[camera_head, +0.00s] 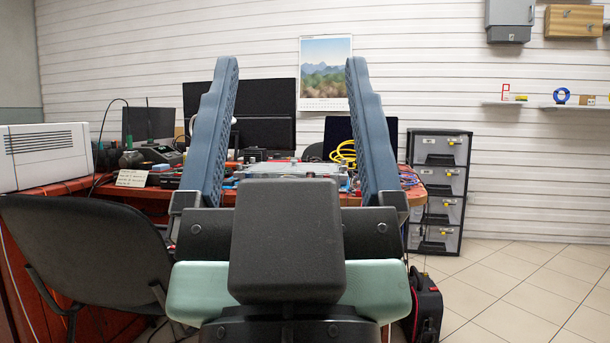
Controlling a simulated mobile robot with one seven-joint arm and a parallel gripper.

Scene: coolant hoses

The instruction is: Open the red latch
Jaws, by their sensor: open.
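My gripper (290,75) fills the middle of the view, with its two long blue-grey fingers pointing up and wide apart. Nothing is between the fingertips. Behind and between the fingers, a grey flat unit (285,168) lies on the red-brown desk (408,192), with small fittings along it. Small red spots show near its left end, but they are too small to tell as a latch. I cannot make out the red latch. My gripper's body hides the near part of the desk and unit.
A black chair (85,250) stands at the front left, by a white box-shaped machine (45,155). Monitors (268,105) and a yellow cable coil (343,153) are at the back of the desk. A drawer cabinet (440,190) and a black bag (428,305) are on the right. The tiled floor at right is clear.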

